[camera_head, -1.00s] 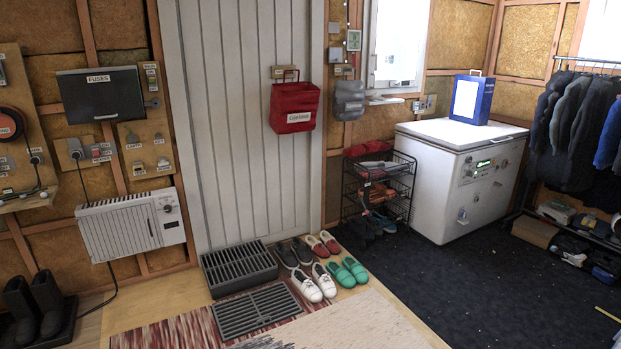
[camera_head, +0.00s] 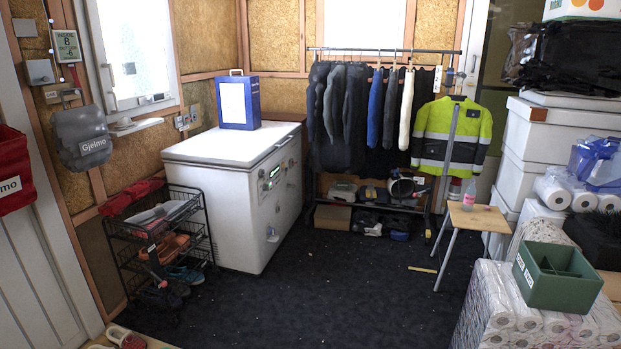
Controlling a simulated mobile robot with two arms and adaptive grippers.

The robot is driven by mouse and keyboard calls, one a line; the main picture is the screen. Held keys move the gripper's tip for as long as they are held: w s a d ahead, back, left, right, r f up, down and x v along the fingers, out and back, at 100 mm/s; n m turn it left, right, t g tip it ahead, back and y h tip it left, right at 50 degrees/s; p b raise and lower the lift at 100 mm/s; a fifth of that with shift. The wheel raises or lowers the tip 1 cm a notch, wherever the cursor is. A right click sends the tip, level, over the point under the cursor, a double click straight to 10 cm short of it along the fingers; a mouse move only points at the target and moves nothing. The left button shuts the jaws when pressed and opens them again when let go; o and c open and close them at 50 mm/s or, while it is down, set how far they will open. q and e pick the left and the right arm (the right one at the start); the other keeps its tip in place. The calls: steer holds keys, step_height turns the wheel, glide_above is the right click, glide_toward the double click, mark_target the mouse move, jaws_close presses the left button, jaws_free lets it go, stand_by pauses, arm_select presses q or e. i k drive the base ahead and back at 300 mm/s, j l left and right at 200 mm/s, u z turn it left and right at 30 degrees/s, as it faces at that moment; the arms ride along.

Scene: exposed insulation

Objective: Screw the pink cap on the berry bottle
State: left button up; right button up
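A small pink bottle (camera_head: 469,196) stands upright on a wooden-topped stool (camera_head: 485,217) at the right of the head view. It looks like the berry bottle, but it is too small for me to read a label. I cannot make out whether a cap is on it, and I cannot pick out a separate pink cap. Neither of my grippers shows in the head view.
Dark carpet (camera_head: 340,285) lies open in the middle. A white chest freezer (camera_head: 225,205) and wire shoe rack (camera_head: 150,255) stand left. A clothes rack (camera_head: 385,50) is behind. Paper roll packs (camera_head: 490,310) with a green crate (camera_head: 545,292) stand front right.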

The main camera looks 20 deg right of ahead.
mark_target(471, 193)
steer(key=i+l+z, duration=0.2)
steer(key=i+z, duration=0.15)
steer(key=i, duration=0.3)
steer(key=i+z, duration=0.35)
steer(key=i, duration=0.3)
steer(key=i+j+z, duration=0.15)
steer(key=i+z, duration=0.2)
steer(key=i, duration=0.3)
steer(key=i+z, duration=0.7)
steer(key=i+j+z, duration=0.2)
steer(key=i+z, duration=0.15)
steer(key=i, duration=0.15)
steer(key=i+j+z, duration=0.1)
steer(key=z, duration=0.3)
steer(key=i+j+z, duration=0.1)
steer(key=z, duration=0.25)
steer(key=j+z, duration=0.15)
steer(key=z, duration=0.25)
steer(key=i+j+z, duration=0.2)
steer(key=j, duration=0.4)
steer(key=i+j+z, duration=0.2)
steer(key=j, duration=0.45)
steer(key=j+z, duration=0.15)
steer(key=j, duration=0.5)
steer(key=i+j+z, duration=0.2)
steer(key=j, duration=1.25)
